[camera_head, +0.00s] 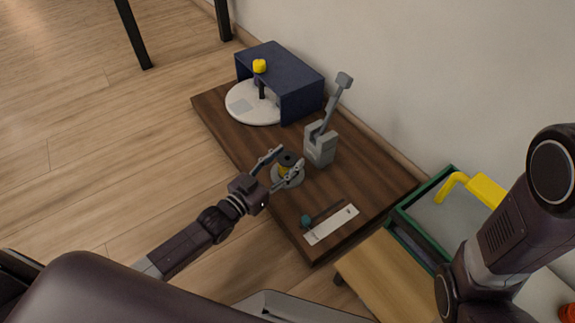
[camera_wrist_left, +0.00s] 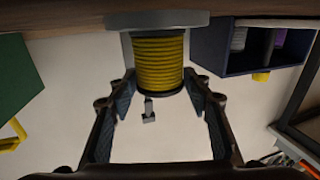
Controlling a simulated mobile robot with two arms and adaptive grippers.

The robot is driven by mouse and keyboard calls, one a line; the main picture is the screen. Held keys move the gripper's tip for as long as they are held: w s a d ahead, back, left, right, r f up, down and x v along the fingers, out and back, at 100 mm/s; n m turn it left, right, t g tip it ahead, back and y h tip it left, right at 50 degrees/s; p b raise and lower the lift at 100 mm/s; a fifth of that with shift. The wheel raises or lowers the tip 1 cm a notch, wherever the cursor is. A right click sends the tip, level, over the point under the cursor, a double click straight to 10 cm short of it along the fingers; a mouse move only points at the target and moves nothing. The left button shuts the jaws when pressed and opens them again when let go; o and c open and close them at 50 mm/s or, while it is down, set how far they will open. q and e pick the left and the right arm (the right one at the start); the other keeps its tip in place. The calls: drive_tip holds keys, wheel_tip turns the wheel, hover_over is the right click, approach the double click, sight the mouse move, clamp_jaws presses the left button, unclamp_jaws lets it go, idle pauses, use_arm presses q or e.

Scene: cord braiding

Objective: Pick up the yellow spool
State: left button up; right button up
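The yellow spool (camera_head: 283,170) stands upright on a round grey base (camera_head: 294,181) on the dark wooden table, with a dark cap on top. My left gripper (camera_head: 281,172) is at the spool, its two fingers apart on either side of it. In the left wrist view, which shows the scene upside down, the wound yellow cord of the spool (camera_wrist_left: 158,62) lies between the fingertips of the open left gripper (camera_wrist_left: 160,82). Small gaps seem to show beside the cord, and I cannot tell whether a finger touches it. My right arm shows at the right, but its gripper is not in view.
A grey lever device (camera_head: 320,146) stands close behind the spool. A dark blue open box (camera_head: 283,68) and a white disc (camera_head: 245,106) are at the far end. A white strip (camera_head: 332,225) lies at the near end. A green-rimmed tray (camera_head: 417,196) is at the right.

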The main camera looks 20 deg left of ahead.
use_arm(q)
drive_tip(key=c, duration=0.8)
drive_tip(key=shift+o, duration=0.2)
drive_tip(key=shift+r, duration=0.15)
